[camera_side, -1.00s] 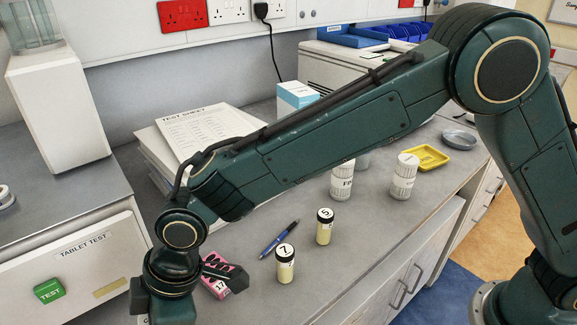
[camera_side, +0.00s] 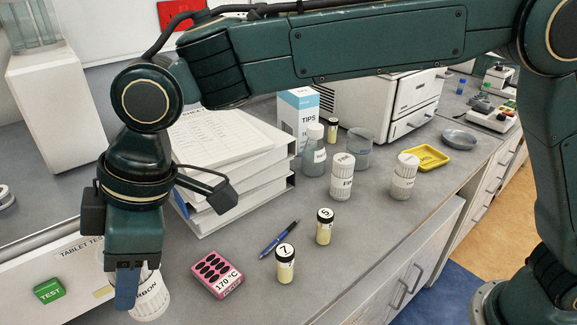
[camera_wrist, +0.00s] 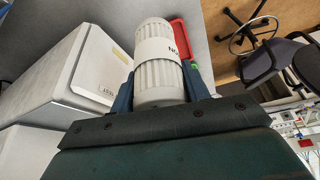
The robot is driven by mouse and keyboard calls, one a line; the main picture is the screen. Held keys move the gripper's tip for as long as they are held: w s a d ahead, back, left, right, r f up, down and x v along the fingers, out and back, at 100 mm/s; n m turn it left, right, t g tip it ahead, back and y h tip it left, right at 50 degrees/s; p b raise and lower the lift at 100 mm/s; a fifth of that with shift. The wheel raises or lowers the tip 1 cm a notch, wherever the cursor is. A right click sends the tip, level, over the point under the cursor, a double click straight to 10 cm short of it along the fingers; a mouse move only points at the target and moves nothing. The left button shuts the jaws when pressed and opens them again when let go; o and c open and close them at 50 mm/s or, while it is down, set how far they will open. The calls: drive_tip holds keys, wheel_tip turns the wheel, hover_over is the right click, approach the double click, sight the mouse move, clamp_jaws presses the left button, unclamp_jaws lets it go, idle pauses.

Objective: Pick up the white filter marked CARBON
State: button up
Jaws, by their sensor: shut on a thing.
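The white ribbed filter (camera_side: 150,299) has dark lettering ending in "RBON" in the side view. My gripper (camera_side: 126,290) is shut on it and partly covers it there. In the wrist view the white filter (camera_wrist: 158,62) sits between the two blue fingers of my gripper (camera_wrist: 160,88), with part of its lettering on a pale band. Whether its base is clear of the surface below, I cannot tell.
A pink block marked 170 °C (camera_side: 218,274) stands just right of the filter. White ribbed containers (camera_side: 342,178) (camera_side: 404,177) stand behind. Stacked binders (camera_side: 235,165) are at the back.

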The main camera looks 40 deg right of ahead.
drive_tip(key=shift+r, duration=3)
